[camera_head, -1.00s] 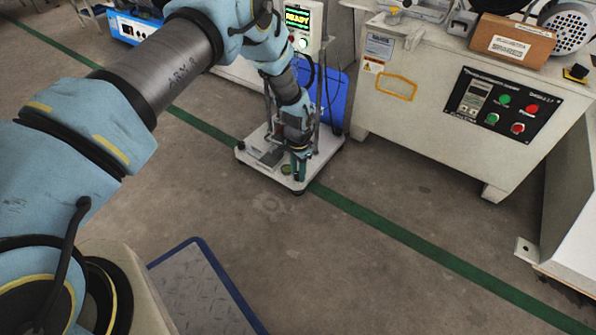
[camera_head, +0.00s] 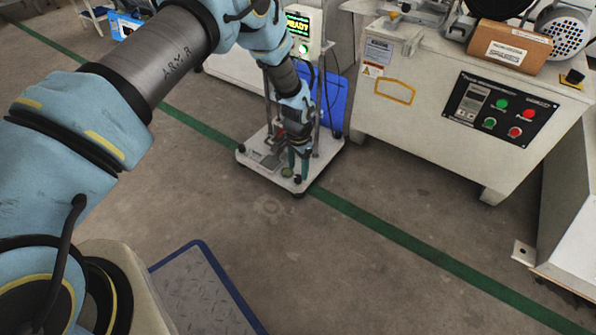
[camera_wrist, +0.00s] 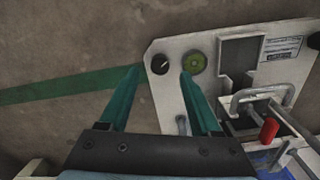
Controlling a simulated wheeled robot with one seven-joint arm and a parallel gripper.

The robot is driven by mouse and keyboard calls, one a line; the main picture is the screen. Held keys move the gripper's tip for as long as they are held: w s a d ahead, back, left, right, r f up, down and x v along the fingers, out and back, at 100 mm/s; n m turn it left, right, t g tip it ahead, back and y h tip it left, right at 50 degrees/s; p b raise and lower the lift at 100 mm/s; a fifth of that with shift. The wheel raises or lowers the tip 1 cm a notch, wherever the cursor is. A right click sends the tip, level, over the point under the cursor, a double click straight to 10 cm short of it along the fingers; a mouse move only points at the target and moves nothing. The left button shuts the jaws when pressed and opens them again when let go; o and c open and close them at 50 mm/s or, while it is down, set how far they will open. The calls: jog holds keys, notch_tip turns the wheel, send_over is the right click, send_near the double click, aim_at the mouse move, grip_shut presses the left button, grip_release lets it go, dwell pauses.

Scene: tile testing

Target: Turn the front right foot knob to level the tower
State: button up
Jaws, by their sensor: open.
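The tower (camera_head: 268,168) stands on the floor, with a white base plate, upright posts and a lit "READY" display (camera_head: 298,22). In the wrist view a black round foot knob (camera_wrist: 160,64) with a pale mark sits at the plate's corner. A round green bubble level (camera_wrist: 194,62) is beside it. My gripper (camera_wrist: 160,73) is open, its two green fingers on either side of the knob in that view. I cannot tell whether they touch it or how high they are. In the head view my gripper (camera_head: 298,168) is over the plate's near right corner.
A toggle clamp with a red grip (camera_wrist: 269,130) is on the plate, right of my fingers. A blue panel (camera_head: 333,98) is behind the tower. A large pale machine (camera_head: 430,110) stands to the right. The floor in front, with a green line (camera_head: 370,220), is clear.

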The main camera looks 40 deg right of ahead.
aim_at(298, 177)
notch_tip(298, 177, up, 7)
jog(key=p, duration=0.2)
dwell(0.4)
